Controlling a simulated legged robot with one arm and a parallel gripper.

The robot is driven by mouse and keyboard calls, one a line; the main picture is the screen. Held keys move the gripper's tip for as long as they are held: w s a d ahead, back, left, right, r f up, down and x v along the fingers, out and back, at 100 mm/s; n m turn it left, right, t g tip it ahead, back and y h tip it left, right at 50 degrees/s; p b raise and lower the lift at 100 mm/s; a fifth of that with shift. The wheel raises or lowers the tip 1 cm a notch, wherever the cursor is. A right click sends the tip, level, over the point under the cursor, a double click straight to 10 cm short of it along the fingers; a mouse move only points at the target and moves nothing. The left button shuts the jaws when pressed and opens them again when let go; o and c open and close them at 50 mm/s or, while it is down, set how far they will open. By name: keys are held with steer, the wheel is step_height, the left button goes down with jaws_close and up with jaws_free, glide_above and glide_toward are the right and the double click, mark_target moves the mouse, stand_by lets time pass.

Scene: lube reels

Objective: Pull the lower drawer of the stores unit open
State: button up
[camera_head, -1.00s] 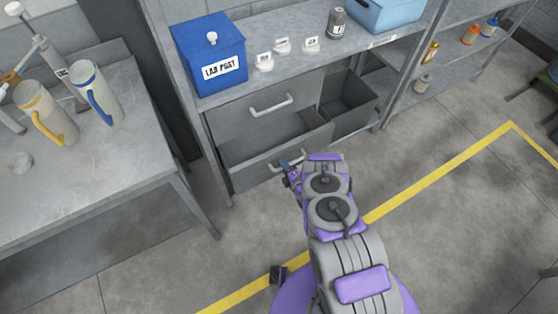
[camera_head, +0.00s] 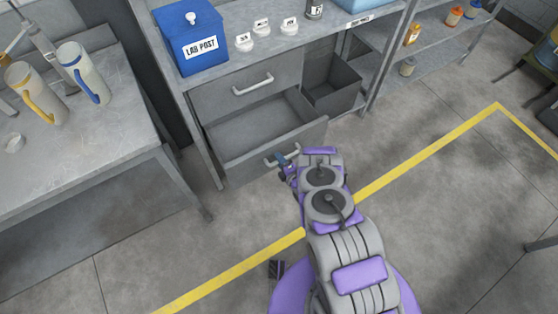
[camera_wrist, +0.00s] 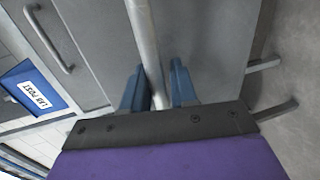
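The stores unit (camera_head: 203,97) is a grey metal shelf unit with two drawers. The upper drawer (camera_head: 230,86) is closed, with a bar handle. The lower drawer (camera_head: 307,137) is pulled out well, and its empty inside shows. Its bar handle (camera_head: 285,155) is at the front. My gripper (camera_head: 287,163) is at this handle. In the wrist view, the blue fingers (camera_wrist: 155,88) stand on both sides of the handle bar (camera_wrist: 146,45), close against it. The gripper looks shut on the bar. The exact finger contact is partly hidden by the gripper body.
A blue LAB POST box (camera_head: 190,45) and several small white labelled items stand on the unit's top. An open dark bin (camera_head: 333,90) is right of the drawers. A workbench (camera_head: 75,160) with jugs stands left. The floor around the yellow line (camera_head: 430,150) is clear.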

steer(key=shift+o, duration=1.1)
steer(key=v, duration=1.7)
steer(key=shift+s+p, duration=0.15)
steer(key=shift+p, duration=0.2)
